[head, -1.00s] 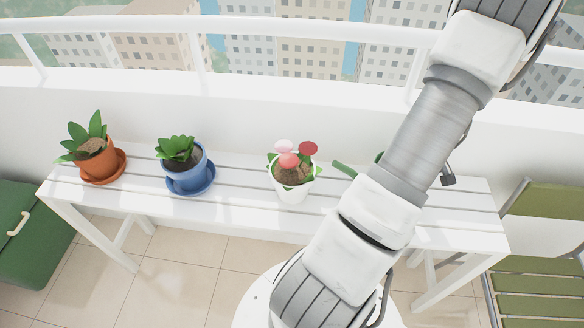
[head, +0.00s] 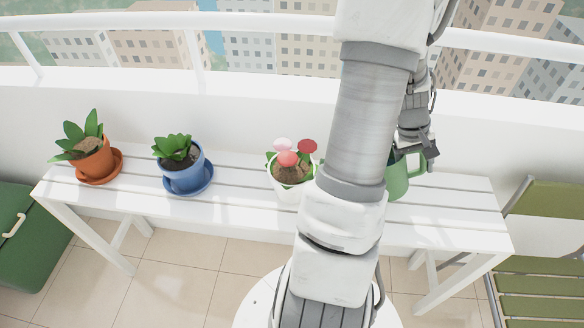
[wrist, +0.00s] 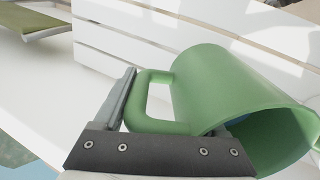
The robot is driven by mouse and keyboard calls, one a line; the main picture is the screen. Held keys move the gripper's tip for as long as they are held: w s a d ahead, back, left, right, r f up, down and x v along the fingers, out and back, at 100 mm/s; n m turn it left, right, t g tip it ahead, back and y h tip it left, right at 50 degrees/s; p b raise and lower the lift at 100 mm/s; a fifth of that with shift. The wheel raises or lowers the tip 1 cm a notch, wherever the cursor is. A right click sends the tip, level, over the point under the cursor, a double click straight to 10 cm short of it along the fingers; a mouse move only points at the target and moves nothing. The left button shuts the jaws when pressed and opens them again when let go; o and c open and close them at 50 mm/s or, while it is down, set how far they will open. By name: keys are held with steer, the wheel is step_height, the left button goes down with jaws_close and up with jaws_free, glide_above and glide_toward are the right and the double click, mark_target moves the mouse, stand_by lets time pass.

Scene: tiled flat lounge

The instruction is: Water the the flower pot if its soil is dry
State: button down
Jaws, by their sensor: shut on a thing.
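The flower pot is white (head: 287,193), with pink and red flowers and brown soil (head: 293,172); it stands upright on the bench. Its right side is close to my arm in the picture, and I cannot tell whether the soil is dry. The green watering can (head: 398,176) is right of it, partly behind my arm, its spout hidden. My gripper (head: 418,148) is shut on the can's handle (wrist: 146,103). In the wrist view, the can (wrist: 225,85) shows its open top with something blue inside. I cannot tell whether it touches the bench.
The white slatted bench (head: 235,178) also holds an orange pot (head: 92,163) and a blue pot (head: 187,177) with leafy plants. A railing (head: 270,22) runs behind. A green chair (head: 545,250) is at right, a green box (head: 30,245) at left.

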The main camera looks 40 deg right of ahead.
steer(key=shift+g+h, duration=0.7)
steer(key=shift+g, duration=0.1)
steer(key=shift+b+v, duration=0.85)
steer(key=shift+v, duration=1.4)
stand_by(1.5)
steer(key=shift+t+y, duration=0.8)
steer(key=shift+t, duration=0.1)
steer(key=x, duration=0.1)
steer(key=p+x, duration=0.1)
steer(key=x, duration=0.1)
steer(key=p+x, duration=0.1)
steer(key=x, duration=0.1)
steer(key=shift+s+d, duration=0.4)
steer(key=shift+d, duration=0.05)
steer(key=shift+f, duration=0.25)
steer(key=shift+s+d+f+t+y+p, duration=0.2)
steer(key=shift+f+t+y+p, duration=0.1)
steer(key=shift+f, duration=0.35)
steer(key=shift+s+d+f+t+y+p, duration=0.2)
steer(key=shift+f+t+p, duration=0.1)
steer(key=shift+f, duration=0.4)
steer(key=shift+s+d+f+t+y, duration=0.1)
steer(key=shift+f+t+y, duration=0.25)
steer(key=shift+f, duration=0.35)
steer(key=shift+s+d+f+t+y, duration=0.1)
steer(key=shift+f+t+y, duration=0.2)
steer(key=shift+f, duration=0.4)
